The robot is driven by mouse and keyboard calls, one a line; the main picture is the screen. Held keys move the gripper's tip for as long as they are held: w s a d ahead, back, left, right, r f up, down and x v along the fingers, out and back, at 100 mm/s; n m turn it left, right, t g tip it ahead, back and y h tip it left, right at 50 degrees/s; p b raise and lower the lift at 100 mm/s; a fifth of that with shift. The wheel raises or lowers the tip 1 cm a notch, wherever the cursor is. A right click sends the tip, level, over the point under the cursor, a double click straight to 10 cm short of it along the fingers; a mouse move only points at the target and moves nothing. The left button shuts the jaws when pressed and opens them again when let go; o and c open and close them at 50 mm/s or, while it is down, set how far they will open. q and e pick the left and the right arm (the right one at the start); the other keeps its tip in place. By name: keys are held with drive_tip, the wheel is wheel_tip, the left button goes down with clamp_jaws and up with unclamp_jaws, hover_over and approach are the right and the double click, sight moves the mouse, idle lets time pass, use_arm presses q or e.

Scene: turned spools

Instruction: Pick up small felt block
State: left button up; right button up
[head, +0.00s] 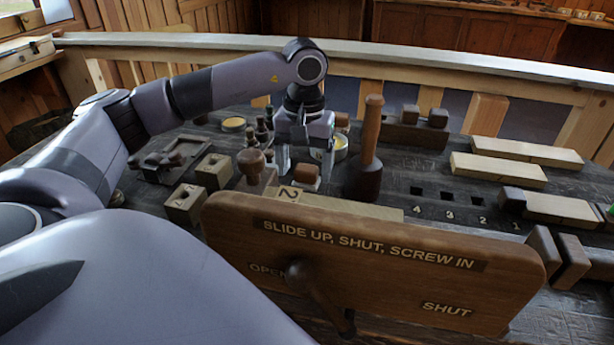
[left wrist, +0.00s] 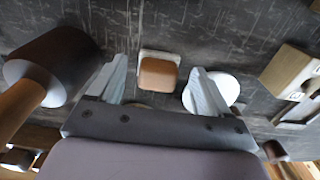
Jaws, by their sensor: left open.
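The small felt block (head: 306,174), a brown block on a pale base, lies on the dark bench just behind the wooden board. In the left wrist view the felt block (left wrist: 158,73) shows between the fingertips, with a gap on either side. My left gripper (head: 304,163) points down over it, open and empty; in the wrist view its two fingers (left wrist: 159,82) stand wide apart. My right gripper is in neither view.
A tall mallet (head: 368,160) stands close right of the left gripper. A lettered wooden board (head: 370,265) with a handle stands in front. Holed blocks (head: 214,171) and dark bottles (head: 262,130) are to the left. Pale wooden bars (head: 497,169) lie to the right.

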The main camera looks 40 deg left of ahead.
use_arm(q)
drive_tip(key=shift+f, duration=0.8)
drive_tip(key=c, duration=1)
drive_tip(key=shift+r, duration=0.1)
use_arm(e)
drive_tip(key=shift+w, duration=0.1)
use_arm(q)
drive_tip(key=shift+w+r, duration=0.1)
drive_tip(key=shift+r, duration=0.35)
wheel_tip(320, 180, up, 10)
drive_tip(key=r+p, duration=0.1)
wheel_tip(320, 180, up, 8)
drive_tip(key=p, duration=0.5)
hover_over(306, 170)
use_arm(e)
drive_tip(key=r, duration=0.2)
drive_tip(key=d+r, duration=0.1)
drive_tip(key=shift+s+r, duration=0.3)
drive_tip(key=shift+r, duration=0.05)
